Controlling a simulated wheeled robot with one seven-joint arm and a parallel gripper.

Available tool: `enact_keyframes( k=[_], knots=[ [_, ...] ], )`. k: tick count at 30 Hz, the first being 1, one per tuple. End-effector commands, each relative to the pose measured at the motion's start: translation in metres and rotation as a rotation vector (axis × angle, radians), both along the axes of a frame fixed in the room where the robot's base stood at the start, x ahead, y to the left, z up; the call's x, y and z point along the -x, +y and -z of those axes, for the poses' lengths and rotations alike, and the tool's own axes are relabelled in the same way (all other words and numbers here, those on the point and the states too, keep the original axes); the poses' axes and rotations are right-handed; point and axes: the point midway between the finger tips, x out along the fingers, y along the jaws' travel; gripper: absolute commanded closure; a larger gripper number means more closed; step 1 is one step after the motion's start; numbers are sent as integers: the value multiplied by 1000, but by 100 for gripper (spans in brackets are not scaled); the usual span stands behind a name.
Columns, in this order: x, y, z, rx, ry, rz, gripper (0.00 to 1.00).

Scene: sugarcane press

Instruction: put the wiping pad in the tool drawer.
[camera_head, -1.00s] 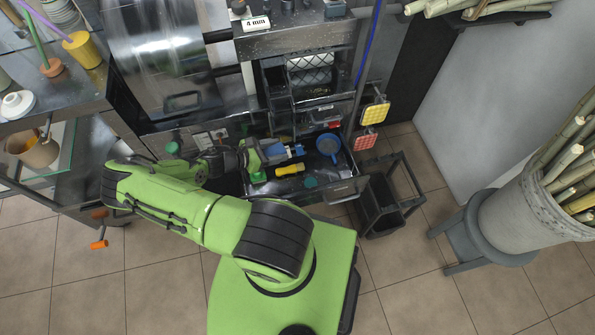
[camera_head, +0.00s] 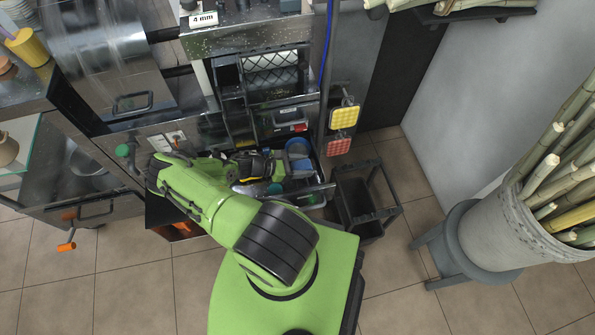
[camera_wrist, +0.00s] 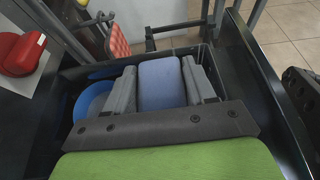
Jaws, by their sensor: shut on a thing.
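My gripper (camera_wrist: 160,90) is shut on the wiping pad (camera_wrist: 160,83), a blue block between its two grey fingers in the wrist view. In the head view my gripper (camera_head: 291,166) is over the open tool drawer (camera_head: 318,194), towards its right part. The pad is mostly hidden there by my arm. In the wrist view the dark drawer (camera_wrist: 262,80) surrounds the pad and fingers. I cannot tell whether the pad touches the drawer floor. A round blue dish (camera_head: 297,148) lies in the drawer, and shows left of the fingers in the wrist view (camera_wrist: 92,100).
A dark open-framed bin (camera_head: 362,212) stands right of the drawer. Yellow (camera_head: 343,116) and red (camera_head: 339,145) pads hang above it. A red-marked box (camera_head: 291,126) is behind the drawer. A bucket of canes (camera_head: 490,230) stands on a stool at right. Floor between is clear.

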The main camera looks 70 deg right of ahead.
Motion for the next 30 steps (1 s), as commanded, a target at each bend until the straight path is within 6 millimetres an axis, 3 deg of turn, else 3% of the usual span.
enact_keyframes(
  k=[5,17,18,22,30],
  knots=[
    [0,0,33,-1,0,0,74],
    [0,0,37,0,-1,-1,74],
    [0,0,36,0,-1,-1,41],
    [0,0,35,0,-1,-1,21],
    [0,0,35,0,-1,-1,20]
  ],
)
